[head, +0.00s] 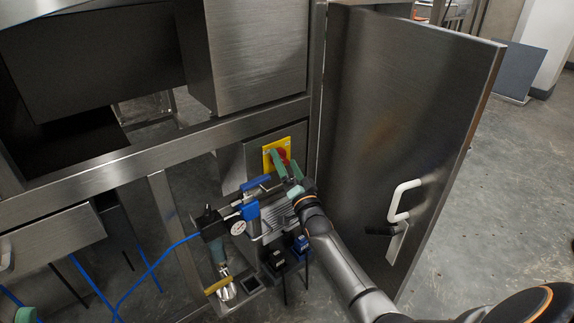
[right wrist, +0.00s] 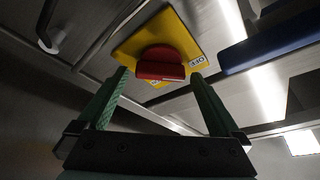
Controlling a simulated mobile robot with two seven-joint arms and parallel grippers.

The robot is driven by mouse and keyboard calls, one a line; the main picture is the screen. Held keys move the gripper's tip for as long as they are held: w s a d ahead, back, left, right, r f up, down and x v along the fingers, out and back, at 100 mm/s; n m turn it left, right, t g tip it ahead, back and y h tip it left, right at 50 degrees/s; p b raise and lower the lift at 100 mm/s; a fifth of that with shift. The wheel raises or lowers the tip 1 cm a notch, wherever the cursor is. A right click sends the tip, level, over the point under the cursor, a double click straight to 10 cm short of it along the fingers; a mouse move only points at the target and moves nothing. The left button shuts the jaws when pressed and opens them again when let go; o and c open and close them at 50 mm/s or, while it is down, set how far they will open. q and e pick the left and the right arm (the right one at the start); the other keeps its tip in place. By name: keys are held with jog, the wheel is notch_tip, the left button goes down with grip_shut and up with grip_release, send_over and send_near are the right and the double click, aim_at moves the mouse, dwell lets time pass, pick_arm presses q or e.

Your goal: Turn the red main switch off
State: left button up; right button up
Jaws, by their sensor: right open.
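The red main switch (head: 284,155) is a rotary knob on a yellow plate (head: 268,149), on a grey box inside the open cabinet. In the right wrist view the red knob (right wrist: 160,63) has its grip bar lying roughly across the picture, with a label reading OFF at the plate's right corner. My right gripper (head: 285,167) is open, with its green fingers pointing at the switch. In the right wrist view the fingertips (right wrist: 158,75) appear on either side of the knob with gaps; contact does not show. A small green piece, possibly my left gripper (head: 25,314), shows at the lower left edge.
The cabinet door (head: 400,120) with a white handle (head: 402,200) stands open on the right. Below the switch are a blue-handled valve assembly, a gauge (head: 238,228) and a blue hose (head: 150,268). A steel frame bar (head: 150,150) runs left of the switch.

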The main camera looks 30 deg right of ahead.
jog(key=shift+s+a+f, duration=0.1)
jog(key=shift+s, duration=0.4)
jog(key=p+v, duration=0.4)
jog(key=v, duration=0.7)
jog(key=shift+s, duration=0.25)
